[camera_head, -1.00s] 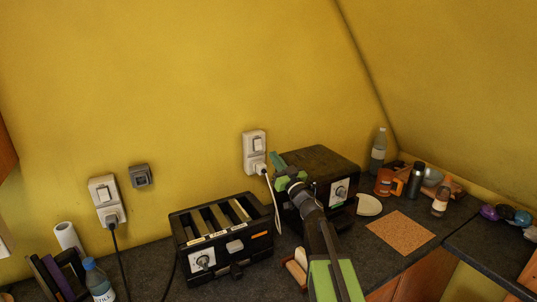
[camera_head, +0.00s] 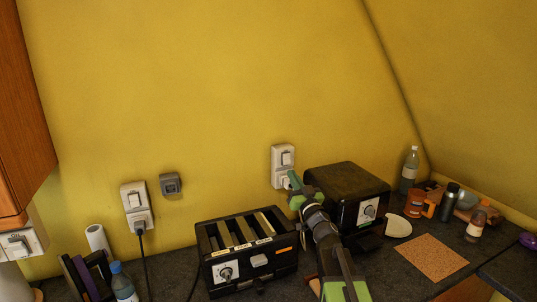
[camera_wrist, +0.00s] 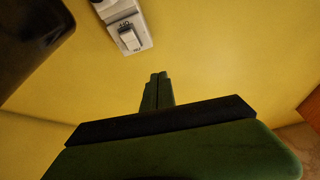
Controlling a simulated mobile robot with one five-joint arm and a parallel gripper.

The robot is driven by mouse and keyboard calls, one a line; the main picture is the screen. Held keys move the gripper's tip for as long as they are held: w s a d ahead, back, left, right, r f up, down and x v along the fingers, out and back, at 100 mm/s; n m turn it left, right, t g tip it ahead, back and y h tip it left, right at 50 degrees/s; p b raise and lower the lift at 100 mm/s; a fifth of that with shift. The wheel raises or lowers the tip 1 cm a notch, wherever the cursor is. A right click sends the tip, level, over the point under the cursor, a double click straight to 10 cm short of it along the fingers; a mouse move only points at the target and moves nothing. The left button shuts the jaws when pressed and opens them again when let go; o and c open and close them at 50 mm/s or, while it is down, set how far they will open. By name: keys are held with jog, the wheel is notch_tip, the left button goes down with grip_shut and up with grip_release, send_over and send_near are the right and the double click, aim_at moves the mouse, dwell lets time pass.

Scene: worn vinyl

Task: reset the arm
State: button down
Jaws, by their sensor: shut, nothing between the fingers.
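My gripper (camera_head: 294,180) is raised above the counter, between the black toaster and the black box-shaped appliance in the head view. Its green fingers point up toward the wall socket and switch (camera_head: 283,165). In the wrist view my gripper (camera_wrist: 157,76) shows its two green fingers pressed together with nothing between them. The white socket and switch (camera_wrist: 128,35) is ahead of the fingertips on the yellow wall. The lower part of my arm hides some of the counter.
A toaster (camera_head: 265,279) stands left of my arm, and a black appliance (camera_head: 350,211) stands close on its right. A wooden cabinet (camera_head: 22,120) hangs at the left.

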jog(key=s+d+f+m+g+h, duration=0.3)
jog(key=f+g+h, duration=0.15)
jog(key=f, duration=0.55)
jog(key=s+d+f+m+g+h, duration=0.3)
jog(key=f+g+h, duration=0.15)
jog(key=f, duration=0.45)
jog(key=s+f+g, duration=0.2)
jog(key=s+f, duration=0.1)
jog(key=s+a+f+g+y, duration=0.1)
jog(key=s+f+g, duration=0.1)
jog(key=s+f, duration=0.1)
jog(key=s+a+f+g, duration=0.1)
jog(key=s+f+g, duration=0.1)
jog(key=s+f, duration=0.1)
jog(key=shift+s+a+f+n+y, duration=0.15)
jog(key=shift+s+n+y, duration=0.15)
jog(key=shift+s, duration=0.4)
jog(key=s+a+f+n+g, duration=0.1)
jog(key=s+g, duration=0.1)
jog(key=s, duration=0.2)
jog(key=s+a+f+n+g+y, duration=0.1)
jog(key=s+g, duration=0.1)
jog(key=s, duration=0.2)
jog(key=s+f+n+g, duration=0.1)
jog(key=s+g, duration=0.1)
jog(key=s, duration=0.2)
jog(key=shift+s+a+f, duration=0.1)
jog(key=shift+s+a, duration=0.15)
jog(key=shift+a, duration=0.15)
jog(key=shift+w, duration=0.1)
